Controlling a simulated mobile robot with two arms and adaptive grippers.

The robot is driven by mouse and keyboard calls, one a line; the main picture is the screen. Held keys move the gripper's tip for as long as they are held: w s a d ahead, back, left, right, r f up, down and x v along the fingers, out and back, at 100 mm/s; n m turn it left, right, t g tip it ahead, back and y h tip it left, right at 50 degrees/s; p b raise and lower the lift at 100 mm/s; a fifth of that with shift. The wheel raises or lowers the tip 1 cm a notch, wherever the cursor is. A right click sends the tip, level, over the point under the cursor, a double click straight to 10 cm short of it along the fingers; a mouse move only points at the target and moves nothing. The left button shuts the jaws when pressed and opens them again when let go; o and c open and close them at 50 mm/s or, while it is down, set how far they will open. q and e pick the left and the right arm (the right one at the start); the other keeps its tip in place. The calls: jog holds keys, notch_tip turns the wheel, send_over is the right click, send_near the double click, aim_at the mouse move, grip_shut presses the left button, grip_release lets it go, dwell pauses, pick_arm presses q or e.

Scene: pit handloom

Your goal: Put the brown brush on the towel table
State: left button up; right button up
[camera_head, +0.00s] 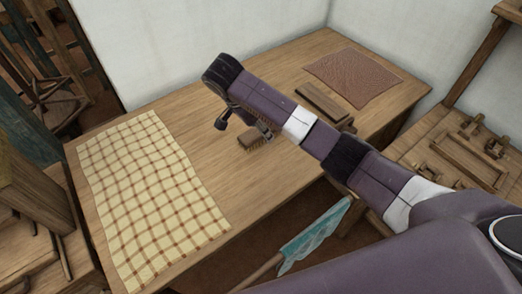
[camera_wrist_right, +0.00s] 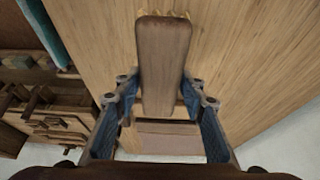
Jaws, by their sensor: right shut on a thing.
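The brown brush (camera_head: 251,138) has a dark wooden back and pale bristles. My right gripper (camera_head: 264,130) is shut on it, over the middle of the wooden table (camera_head: 200,110). I cannot tell whether the bristles touch the tabletop. In the right wrist view the brush (camera_wrist_right: 164,65) lies between the two fingers of the right gripper (camera_wrist_right: 161,88), its bristles showing at the top edge. A cream towel with brown checks (camera_head: 150,200) lies flat on the left part of the table. My left gripper is out of view.
A wooden block (camera_head: 324,103) and a reddish-brown cloth (camera_head: 352,77) lie on the table's right part. A wooden bench with fittings (camera_head: 465,150) stands at right. Bare tabletop lies between towel and brush.

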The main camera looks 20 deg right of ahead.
aim_at(265, 148)
notch_tip(265, 148, down, 2)
jog(key=shift+f, duration=2.35)
jog(key=o, duration=1.2)
